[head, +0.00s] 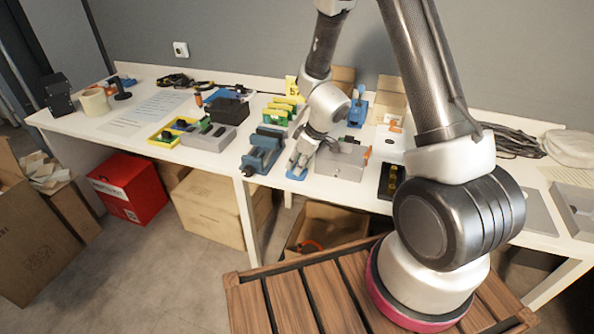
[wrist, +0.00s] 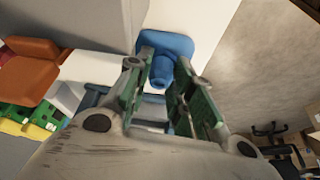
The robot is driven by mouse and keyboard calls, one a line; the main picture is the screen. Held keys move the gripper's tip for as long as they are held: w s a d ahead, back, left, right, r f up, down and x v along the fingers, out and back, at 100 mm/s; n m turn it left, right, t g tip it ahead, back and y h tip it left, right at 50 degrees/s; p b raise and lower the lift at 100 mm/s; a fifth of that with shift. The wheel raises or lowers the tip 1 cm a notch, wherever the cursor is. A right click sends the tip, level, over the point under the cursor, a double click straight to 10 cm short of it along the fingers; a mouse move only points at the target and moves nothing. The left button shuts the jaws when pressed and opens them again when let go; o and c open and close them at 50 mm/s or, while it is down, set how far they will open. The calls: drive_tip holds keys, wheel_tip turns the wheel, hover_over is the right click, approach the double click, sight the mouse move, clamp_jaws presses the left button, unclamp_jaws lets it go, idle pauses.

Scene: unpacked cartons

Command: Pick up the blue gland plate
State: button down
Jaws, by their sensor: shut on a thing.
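The blue gland plate (wrist: 167,42) shows in the wrist view as a flat blue piece with a round blue neck between my green-padded fingers. My gripper (wrist: 166,66) is shut on that neck. In the head view my gripper (head: 299,162) is low at the front edge of the table, with a bit of the blue gland plate (head: 296,175) showing below its fingers. The fingers hide part of the plate. I cannot tell whether it touches the table.
A blue vice (head: 261,153) stands close to the left of my gripper. A grey box (head: 343,162) is close on the right. Green and yellow parts (head: 278,112) stand behind. The white table (head: 217,160) has its front edge near my gripper; an open carton (head: 325,230) is below.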

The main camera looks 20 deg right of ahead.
wheel_tip(320, 180, up, 10)
idle(0.6)
